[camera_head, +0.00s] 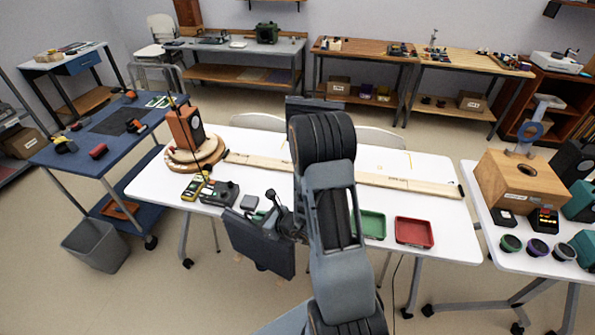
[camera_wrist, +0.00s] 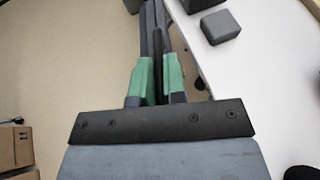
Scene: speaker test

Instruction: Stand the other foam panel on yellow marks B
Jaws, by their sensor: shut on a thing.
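A dark foam panel (camera_head: 258,243) hangs at the front edge of the white table (camera_head: 445,225), tilted in the head view. My gripper (camera_head: 283,215) is shut on it. In the wrist view the green-padded fingers of my gripper (camera_wrist: 155,75) close on the panel (camera_wrist: 154,32), seen edge-on beside the table edge. Another dark panel (camera_head: 312,103) stands behind my arm, which hides most of its lower part. Thin yellow marks (camera_head: 409,157) show on the table right of my arm; I cannot read which marks they are.
A wooden rail (camera_head: 405,183) runs along the table, partly hidden by my arm. An orange speaker (camera_head: 186,128) stands on a round wooden base at left. A yellow meter, a black device and a grey block (camera_head: 249,202) lie near the held panel. Green and red trays (camera_head: 414,231) sit front right.

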